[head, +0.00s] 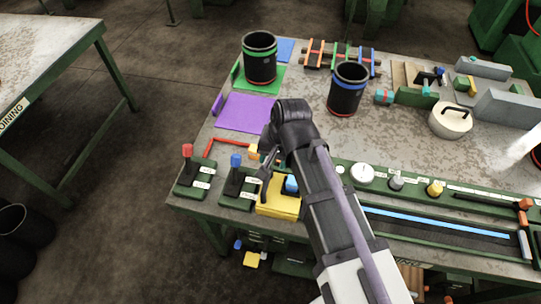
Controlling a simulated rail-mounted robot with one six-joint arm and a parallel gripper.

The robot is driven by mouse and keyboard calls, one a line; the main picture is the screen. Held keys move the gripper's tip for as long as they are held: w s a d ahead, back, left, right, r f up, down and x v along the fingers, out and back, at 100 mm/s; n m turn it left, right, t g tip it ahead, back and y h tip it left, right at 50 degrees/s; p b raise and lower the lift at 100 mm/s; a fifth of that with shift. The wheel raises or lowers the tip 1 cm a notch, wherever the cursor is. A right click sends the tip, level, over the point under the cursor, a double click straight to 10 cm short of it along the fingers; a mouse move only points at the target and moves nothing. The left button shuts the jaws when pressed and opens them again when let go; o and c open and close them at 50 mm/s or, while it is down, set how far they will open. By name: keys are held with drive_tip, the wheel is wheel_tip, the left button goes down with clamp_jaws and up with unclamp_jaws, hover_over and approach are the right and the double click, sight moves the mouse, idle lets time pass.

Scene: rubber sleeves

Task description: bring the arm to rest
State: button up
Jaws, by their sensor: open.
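My gripper (266,165) hangs at the end of my arm over the front left part of the workbench (412,140). It is seen from the side and partly covered by my wrist; the jaws are open and I see nothing held between them. Below it are a yellow block (278,207) and a small blue piece (291,185). A black sleeve with a green band (260,62) stands upright on a green mat (270,88). A black sleeve with a blue band (347,92) stands upright right of my wrist, apart from it.
A purple mat (245,112) lies left of my wrist. Red-topped (187,165) and blue-topped (235,175) levers stand at the front left edge. A rack (340,55), a lidded round pot (450,121) and grey blocks (508,107) occupy the back and right. Another table (50,50) stands left.

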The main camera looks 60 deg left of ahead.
drive_tip(key=shift+f, duration=0.1)
idle(0.3)
drive_tip(key=w+d+t+h, duration=0.1)
drive_tip(key=w+d, duration=0.7)
drive_tip(key=d, duration=0.3)
drive_tip(key=w+d, duration=0.8)
drive_tip(key=d, duration=0.3)
drive_tip(key=w+d+m, duration=0.2)
drive_tip(key=d, duration=0.8)
drive_tip(key=w+d+m, duration=0.3)
drive_tip(key=d, duration=0.8)
drive_tip(key=w+d+m, duration=0.2)
drive_tip(key=d+m, duration=0.1)
drive_tip(key=d, duration=0.7)
drive_tip(key=shift+w+d+f+h, duration=0.2)
drive_tip(key=shift+w+d+h, duration=0.05)
drive_tip(key=shift+d+h, duration=0.05)
drive_tip(key=shift+a, duration=0.1)
